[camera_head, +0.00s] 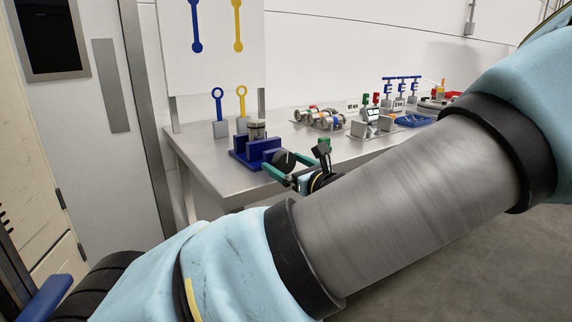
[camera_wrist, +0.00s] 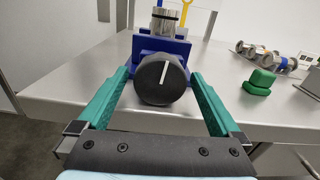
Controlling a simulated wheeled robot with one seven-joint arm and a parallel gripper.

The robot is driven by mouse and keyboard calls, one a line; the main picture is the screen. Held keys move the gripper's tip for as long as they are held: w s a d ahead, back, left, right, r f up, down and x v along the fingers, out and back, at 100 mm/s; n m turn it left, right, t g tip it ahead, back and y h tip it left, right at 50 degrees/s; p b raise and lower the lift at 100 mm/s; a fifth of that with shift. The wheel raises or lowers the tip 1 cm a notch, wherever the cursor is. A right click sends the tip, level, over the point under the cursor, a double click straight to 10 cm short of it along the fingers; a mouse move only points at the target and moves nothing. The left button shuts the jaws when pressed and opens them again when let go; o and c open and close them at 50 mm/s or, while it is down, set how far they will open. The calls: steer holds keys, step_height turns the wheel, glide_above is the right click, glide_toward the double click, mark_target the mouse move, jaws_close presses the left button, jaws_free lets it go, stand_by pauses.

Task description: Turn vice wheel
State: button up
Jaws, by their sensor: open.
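The blue vice (camera_head: 252,152) stands near the left front corner of the steel table, with a metal cylinder (camera_head: 257,131) at its jaws. Its black wheel (camera_head: 284,160) faces the table's front edge. In the wrist view the wheel (camera_wrist: 161,78) has a white mark, close to upright and leaning slightly right. My gripper (camera_head: 295,168) is open, with green fingers on either side of the wheel. In the wrist view the fingers (camera_wrist: 160,88) stand left and right of it with a visible gap on each side. The blue vice body (camera_wrist: 170,47) is behind the wheel.
A green block (camera_wrist: 259,82) lies on the table to the right. Blue and yellow ring-topped tools (camera_head: 218,106) stand in grey blocks behind the vice. Several metal cylinders (camera_head: 320,118) and a blue tray (camera_head: 413,120) are farther right. My arm covers much of the foreground.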

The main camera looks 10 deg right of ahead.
steer(key=shift+c, duration=0.2)
steer(key=c, duration=1.3)
steer(key=shift+n, duration=1.6)
steer(key=o, duration=1.3)
steer(key=shift+o, duration=0.2)
steer(key=v, duration=1)
steer(key=shift+s+d, duration=0.2)
steer(key=shift+s, duration=0.1)
